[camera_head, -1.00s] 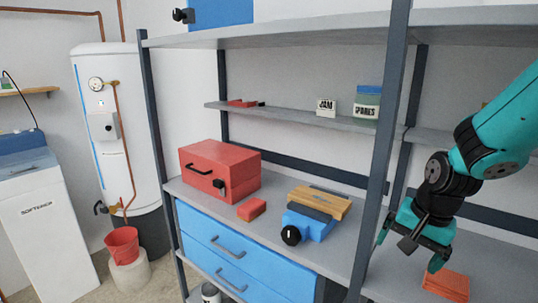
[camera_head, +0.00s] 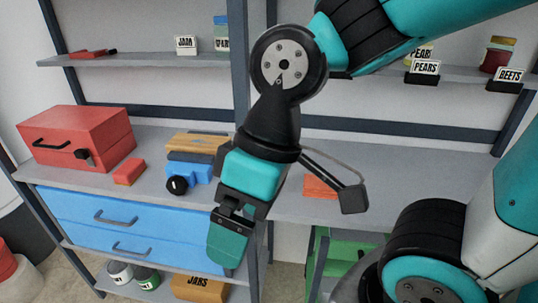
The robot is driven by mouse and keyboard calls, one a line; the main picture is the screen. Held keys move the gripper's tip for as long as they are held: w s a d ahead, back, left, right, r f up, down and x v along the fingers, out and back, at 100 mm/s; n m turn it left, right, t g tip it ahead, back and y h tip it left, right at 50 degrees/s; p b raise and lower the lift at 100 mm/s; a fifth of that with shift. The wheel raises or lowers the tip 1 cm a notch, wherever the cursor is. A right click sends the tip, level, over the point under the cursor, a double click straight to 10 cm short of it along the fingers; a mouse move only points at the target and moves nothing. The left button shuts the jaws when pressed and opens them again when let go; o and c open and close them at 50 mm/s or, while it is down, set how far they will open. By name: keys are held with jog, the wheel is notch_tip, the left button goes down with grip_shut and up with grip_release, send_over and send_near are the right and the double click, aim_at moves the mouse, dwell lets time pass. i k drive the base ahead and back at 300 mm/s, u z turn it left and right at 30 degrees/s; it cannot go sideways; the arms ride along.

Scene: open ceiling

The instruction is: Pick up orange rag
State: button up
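The orange rag (camera_head: 321,187), folded and flat-looking, lies on the right-hand grey worktop, partly hidden behind my arm and the camera bracket on it. My gripper (camera_head: 228,248) points down in front of the shelf post, to the left of the rag and nearer the camera, apart from it. I see its teal finger side-on, so the gap between the fingers does not show. No held object shows at the fingertips.
On the left worktop stand a red toolbox (camera_head: 78,139), a small red-orange block (camera_head: 129,171) and a blue vise (camera_head: 188,176) with a wooden piece on it. Blue drawers (camera_head: 130,225) are below. Labelled jars line the upper shelf. A dark post rises between the bays.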

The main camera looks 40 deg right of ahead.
aim_at(313, 187)
jog(key=z, duration=0.95)
